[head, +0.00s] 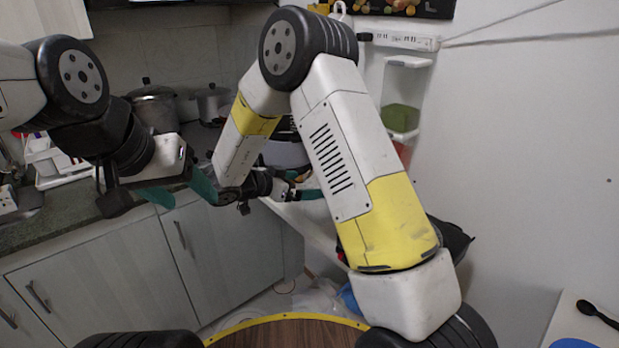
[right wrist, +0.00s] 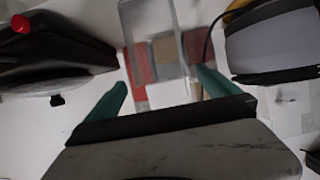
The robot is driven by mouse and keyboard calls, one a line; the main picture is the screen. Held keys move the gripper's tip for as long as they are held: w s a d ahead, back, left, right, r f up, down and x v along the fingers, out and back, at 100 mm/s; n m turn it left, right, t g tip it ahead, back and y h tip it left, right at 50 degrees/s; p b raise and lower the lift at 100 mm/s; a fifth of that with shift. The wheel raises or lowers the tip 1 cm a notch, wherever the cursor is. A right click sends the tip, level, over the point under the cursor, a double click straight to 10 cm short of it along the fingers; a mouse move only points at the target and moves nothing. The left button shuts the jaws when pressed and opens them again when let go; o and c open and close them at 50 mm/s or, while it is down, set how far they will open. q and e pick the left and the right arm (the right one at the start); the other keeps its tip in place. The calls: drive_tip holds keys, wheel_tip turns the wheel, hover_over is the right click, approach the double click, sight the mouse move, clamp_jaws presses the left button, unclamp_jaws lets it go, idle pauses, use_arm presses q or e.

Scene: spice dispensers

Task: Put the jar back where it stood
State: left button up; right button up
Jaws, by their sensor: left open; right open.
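In the right wrist view, a clear, box-shaped container (right wrist: 147,20), which looks like a jar, stands beyond my right gripper (right wrist: 160,85). Red and tan blocks of colour (right wrist: 167,55) show behind or through it; I cannot tell which. The teal fingers are spread apart below the container, with nothing clearly held between them. In the head view my right gripper (head: 304,185) is small, at the white shelf, partly behind my own arm, and the jar cannot be made out there. My left gripper (head: 182,190) is open and empty in front of the counter cabinets.
In the right wrist view a dark object with a red knob (right wrist: 20,24) is at left and a white and black appliance (right wrist: 275,45) at right. In the head view, pots (head: 153,108) stand at the back and a green container (head: 402,118) is on a wall rack.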

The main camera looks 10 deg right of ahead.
drive_tip(key=w+a+r+n+t+y, duration=0.1)
drive_tip(key=w+a+r+t+y, duration=0.15)
drive_tip(key=r, duration=0.25)
drive_tip(key=w+a+r+n+t+y, duration=0.1)
drive_tip(key=r+y, duration=0.2)
drive_tip(key=r, duration=0.2)
drive_tip(key=w+a+r+n+t+y, duration=0.1)
drive_tip(key=w+r+t+y, duration=0.15)
drive_tip(key=r, duration=0.35)
drive_tip(key=s+r+n+y, duration=0.4)
drive_tip(key=s+r+y, duration=0.2)
drive_tip(key=r, duration=0.1)
drive_tip(key=s+d+f+n+g, duration=0.1)
drive_tip(key=s+d, duration=0.3)
drive_tip(key=s, duration=0.5)
drive_tip(key=s+d+f+n+g, duration=0.2)
drive_tip(key=s+d+f+g, duration=0.1)
drive_tip(key=s, duration=0.6)
drive_tip(key=s+d+f+n+g, duration=0.1)
drive_tip(key=s+d+f+g, duration=0.1)
drive_tip(key=s+d, duration=0.3)
drive_tip(key=s+g, duration=0.1)
drive_tip(key=s, duration=0.3)
drive_tip(key=shift+n+h, duration=0.3)
drive_tip(key=shift+n, duration=0.1)
